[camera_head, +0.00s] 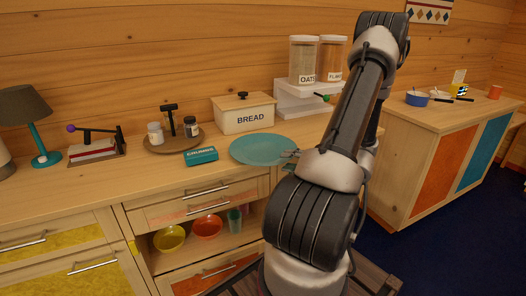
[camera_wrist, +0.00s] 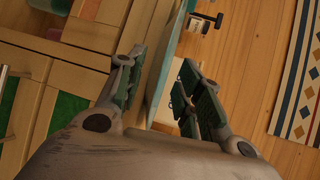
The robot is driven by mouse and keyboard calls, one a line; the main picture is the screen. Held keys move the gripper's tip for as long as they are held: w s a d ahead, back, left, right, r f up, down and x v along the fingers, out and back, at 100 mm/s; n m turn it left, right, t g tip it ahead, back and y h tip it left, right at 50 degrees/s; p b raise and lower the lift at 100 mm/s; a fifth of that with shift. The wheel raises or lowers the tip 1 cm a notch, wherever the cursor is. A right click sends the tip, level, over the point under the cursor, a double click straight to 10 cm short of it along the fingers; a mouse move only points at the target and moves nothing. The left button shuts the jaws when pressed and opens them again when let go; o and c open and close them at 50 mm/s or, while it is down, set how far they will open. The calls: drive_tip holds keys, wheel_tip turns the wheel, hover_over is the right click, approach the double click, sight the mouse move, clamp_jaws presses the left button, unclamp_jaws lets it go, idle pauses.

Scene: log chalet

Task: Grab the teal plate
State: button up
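The teal plate (camera_head: 262,149) lies on the wooden counter in front of the bread box, near the counter's front edge. My gripper (camera_head: 290,154) is at the plate's right edge, partly hidden by my arm in the head view. In the wrist view, the plate (camera_wrist: 167,62) shows nearly edge-on as a thin teal strip. It runs between the two spread fingers of my gripper (camera_wrist: 160,88), with a gap seen on each side. The gripper is open, and no firm contact with the plate shows.
The bread box (camera_head: 244,114) stands behind the plate. A teal box (camera_head: 201,156) and a round board with jars (camera_head: 172,141) are to its left. A white riser (camera_head: 302,98) with canisters stands behind right. Open shelf bowls (camera_head: 207,227) sit below the counter.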

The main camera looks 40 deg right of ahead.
drive_tip(key=shift+x, duration=1.2)
clamp_jaws()
